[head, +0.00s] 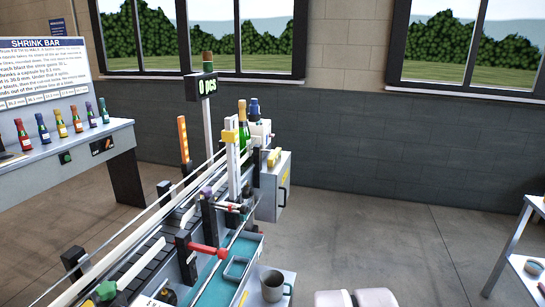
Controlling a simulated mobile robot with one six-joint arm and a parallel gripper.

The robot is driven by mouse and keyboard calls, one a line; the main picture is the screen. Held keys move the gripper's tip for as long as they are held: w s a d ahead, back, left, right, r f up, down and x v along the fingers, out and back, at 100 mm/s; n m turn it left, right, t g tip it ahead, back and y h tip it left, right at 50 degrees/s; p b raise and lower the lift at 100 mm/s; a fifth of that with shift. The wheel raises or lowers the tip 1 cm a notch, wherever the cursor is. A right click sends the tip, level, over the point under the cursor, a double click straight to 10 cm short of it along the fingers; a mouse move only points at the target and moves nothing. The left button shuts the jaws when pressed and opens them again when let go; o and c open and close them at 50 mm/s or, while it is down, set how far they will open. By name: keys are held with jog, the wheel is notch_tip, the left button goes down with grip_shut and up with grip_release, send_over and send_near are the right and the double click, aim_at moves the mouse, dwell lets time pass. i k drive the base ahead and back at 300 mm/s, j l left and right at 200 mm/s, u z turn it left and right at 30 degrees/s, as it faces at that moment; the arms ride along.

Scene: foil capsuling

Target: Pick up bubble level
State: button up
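I cannot pick out the bubble level for certain. An upright orange bar (183,139) with small marks stands behind the conveyor line, but I cannot tell what it is. A small dark item with an orange part (102,146) is on the front of the left bench, also unclear. White rounded parts at the bottom edge look like my own body. My gripper's fingers do not show.
A conveyor machine (208,250) with rails, posts and a red handle fills the middle. A grey mug (272,284) stands at its front end. A bench (70,146) with several coloured bottles is at left, a table (520,250) at right. Floor between machine and table is clear.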

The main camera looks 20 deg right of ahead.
aim_at(271, 160)
jog(key=i+l+u, duration=0.15)
jog(key=l, duration=0.4)
jog(key=i+l+u, duration=0.15)
jog(key=i+l, duration=0.15)
jog(key=l, duration=0.25)
jog(key=i+l+u, duration=0.15)
jog(key=l, duration=0.4)
jog(key=i+l+u, duration=0.15)
jog(key=l, duration=0.45)
jog(key=i+l+u, duration=0.15)
jog(key=l, duration=0.45)
jog(key=l+u, duration=0.15)
jog(key=l, duration=0.5)
jog(key=i+l+u, duration=0.2)
jog(key=i+l, duration=0.2)
jog(key=l, duration=0.2)
jog(key=i+l+u, duration=0.25)
jog(key=l, duration=0.35)
jog(key=i+l+u, duration=0.1)
jog(key=i+l, duration=0.2)
jog(key=i+l+u, duration=0.1)
jog(key=l, duration=0.35)
